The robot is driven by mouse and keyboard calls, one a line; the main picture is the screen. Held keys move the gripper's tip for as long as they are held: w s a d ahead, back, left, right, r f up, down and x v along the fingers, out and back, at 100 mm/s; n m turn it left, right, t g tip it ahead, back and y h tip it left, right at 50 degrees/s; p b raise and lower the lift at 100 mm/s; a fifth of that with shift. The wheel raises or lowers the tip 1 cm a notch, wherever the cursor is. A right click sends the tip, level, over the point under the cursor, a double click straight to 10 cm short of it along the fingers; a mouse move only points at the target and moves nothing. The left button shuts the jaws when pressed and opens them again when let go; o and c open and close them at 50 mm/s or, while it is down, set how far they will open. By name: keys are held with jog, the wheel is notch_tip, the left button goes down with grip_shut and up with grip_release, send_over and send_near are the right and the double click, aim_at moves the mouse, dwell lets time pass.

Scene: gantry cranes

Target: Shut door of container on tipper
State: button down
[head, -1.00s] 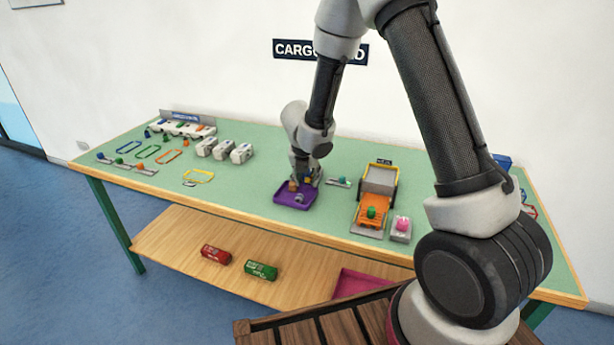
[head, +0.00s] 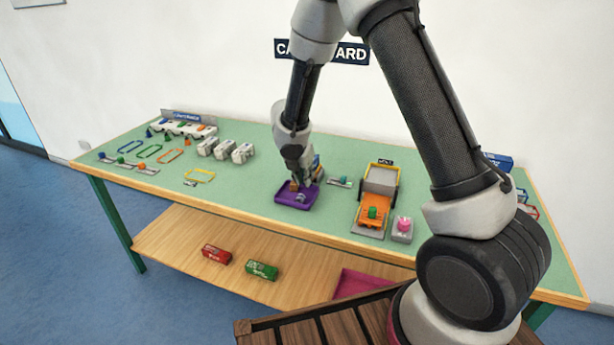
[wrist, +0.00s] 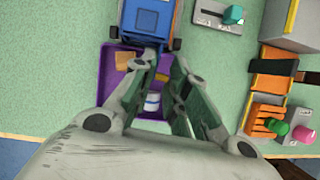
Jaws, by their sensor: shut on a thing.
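The tipper's blue container (wrist: 152,18) is at the top of the wrist view, with dark wheels beside its near end. In the head view only a blue and orange sliver of the tipper (head: 317,165) shows behind my gripper. My gripper (wrist: 165,60) is at the container's near end, above the purple tray. Its fingers are closed on a thin part there, which seems to be the container door; the fingers hide most of it, and its angle cannot be told.
The purple tray (head: 283,200) holds a tan block (wrist: 124,60) and a white-and-blue piece (wrist: 152,102). A slider with a teal knob (wrist: 233,14) is to the right. Further right stand an orange ramp unit (head: 370,212) and a pink-button box (head: 402,228).

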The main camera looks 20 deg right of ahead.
jog(key=shift+w+a+m+g+h, duration=0.15)
jog(key=shift+a+m+g+h, duration=0.05)
jog(key=shift+m, duration=0.55)
jog(key=shift+w+a+m+g+h, duration=0.15)
jog(key=shift+w+m+g+h, duration=0.05)
jog(key=shift+m, duration=0.5)
jog(key=shift+w+a+m+g+h, duration=0.15)
jog(key=shift+a+m+g+h, duration=0.05)
jog(key=shift+m, duration=0.55)
